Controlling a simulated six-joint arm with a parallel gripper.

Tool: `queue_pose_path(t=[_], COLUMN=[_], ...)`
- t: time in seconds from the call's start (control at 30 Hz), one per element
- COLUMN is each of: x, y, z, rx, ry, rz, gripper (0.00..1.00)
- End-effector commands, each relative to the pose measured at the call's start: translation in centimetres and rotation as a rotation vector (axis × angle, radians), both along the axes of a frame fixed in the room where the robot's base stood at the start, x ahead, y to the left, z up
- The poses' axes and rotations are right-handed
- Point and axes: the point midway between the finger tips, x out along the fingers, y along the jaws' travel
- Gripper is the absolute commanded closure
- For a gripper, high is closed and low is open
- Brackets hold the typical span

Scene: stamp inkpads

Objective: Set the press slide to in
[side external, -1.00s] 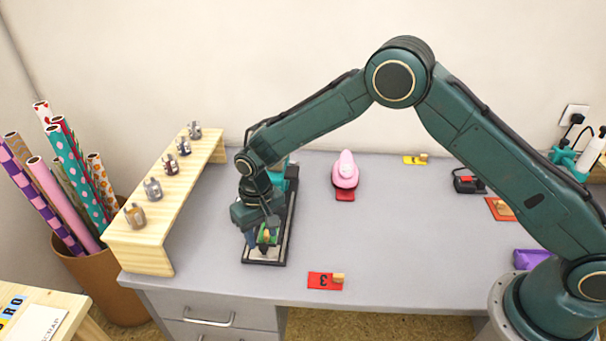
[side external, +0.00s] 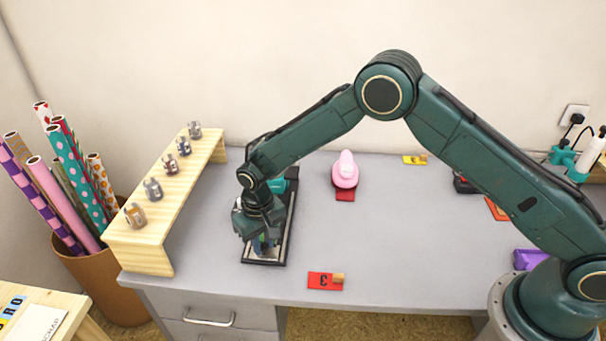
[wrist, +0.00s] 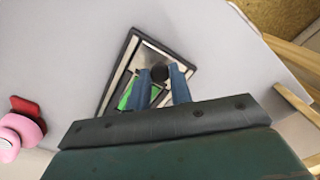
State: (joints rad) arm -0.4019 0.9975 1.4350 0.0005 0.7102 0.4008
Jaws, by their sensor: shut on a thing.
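The press stands at the left of the grey desk in the side view, with a long black-framed base (side external: 286,228) and a teal body (side external: 291,174) at its far end. My gripper (side external: 263,245) points down over the near end of the base and hides much of it. In the wrist view, the blue fingers of my gripper (wrist: 161,80) are shut on a round black knob (wrist: 160,73). A green part (wrist: 126,96) shows beside the fingers, inside the dark frame (wrist: 113,76). The slide's exact position along the base is hidden.
A wooden shelf (side external: 160,238) with several small stamps stands close left of the press. A pink stamp (side external: 345,170) on a red pad is to the right. A red card (side external: 319,281) marked 3 lies near the front edge. The desk's middle is clear.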

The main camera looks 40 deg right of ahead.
Motion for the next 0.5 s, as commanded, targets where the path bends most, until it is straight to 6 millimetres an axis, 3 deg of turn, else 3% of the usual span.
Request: queue_pose_path(t=[0.5], x=[3.2], y=[-3.2], z=[0.0], rx=[0.001], ry=[-0.002], rz=[-0.001], gripper=[1.00])
